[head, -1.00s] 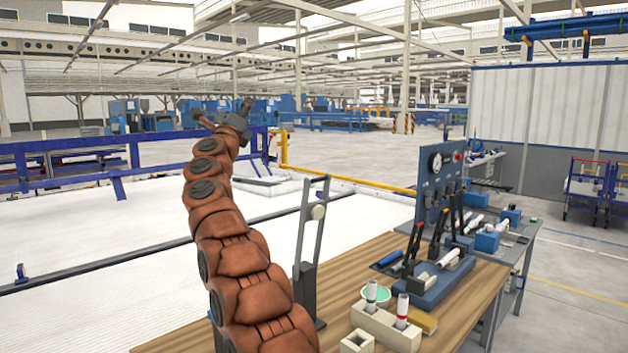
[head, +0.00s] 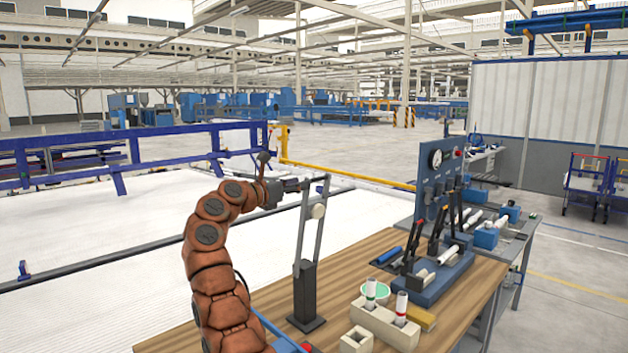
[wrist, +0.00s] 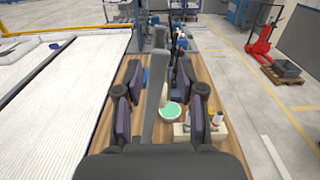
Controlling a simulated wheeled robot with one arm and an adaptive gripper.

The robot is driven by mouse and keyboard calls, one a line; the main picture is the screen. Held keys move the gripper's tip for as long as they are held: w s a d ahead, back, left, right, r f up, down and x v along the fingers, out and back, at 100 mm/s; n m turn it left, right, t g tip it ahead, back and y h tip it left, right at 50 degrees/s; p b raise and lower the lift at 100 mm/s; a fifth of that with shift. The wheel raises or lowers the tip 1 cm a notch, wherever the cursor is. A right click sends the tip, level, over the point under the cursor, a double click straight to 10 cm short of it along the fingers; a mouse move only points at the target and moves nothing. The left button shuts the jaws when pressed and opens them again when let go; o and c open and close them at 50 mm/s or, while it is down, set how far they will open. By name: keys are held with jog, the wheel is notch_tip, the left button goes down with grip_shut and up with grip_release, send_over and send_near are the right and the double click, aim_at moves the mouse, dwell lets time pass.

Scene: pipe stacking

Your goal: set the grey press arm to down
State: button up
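Whether anything touches the arm is hidden.
A blue gauge panel with black levers (head: 437,195) stands farther right on the wooden bench (head: 264,290). White floor lies to the left.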

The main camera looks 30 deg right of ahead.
aim_at(315, 180)
jog(key=p+x, duration=0.2)
jog(key=x, duration=0.3)
jog(key=shift+d+r+p, duration=0.2)
jog(key=shift+d+p, duration=0.2)
jog(key=shift+w+d+f, duration=0.15)
jog(key=shift+w+d, duration=0.1)
jog(key=shift+d, duration=0.3)
jog(key=shift+c, duration=0.2)
grip_shut()
